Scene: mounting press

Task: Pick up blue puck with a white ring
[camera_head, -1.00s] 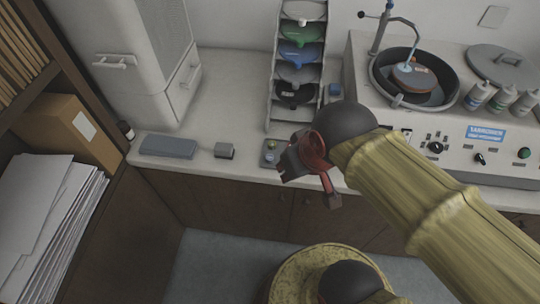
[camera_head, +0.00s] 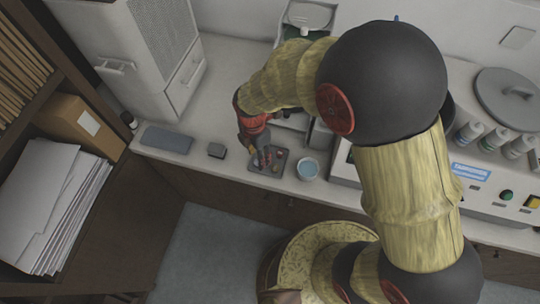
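My gripper (camera_head: 264,158) points down over a small dark tray (camera_head: 282,171) near the counter's front edge. Its fingertips are at or just above the tray; contact and finger opening are too small to tell. Small light and reddish spots show on the tray beside the fingers, but I cannot make out a blue puck with a white ring among them. The gripper hides part of the tray. A round light-blue thing with a pale rim (camera_head: 308,168) stands just right of the tray, apart from the gripper; it looks more like a cup.
A polishing machine with a round lid (camera_head: 505,95) and several bottles (camera_head: 468,133) stands right. My arm hides much of the rack (camera_head: 308,16) and basin.

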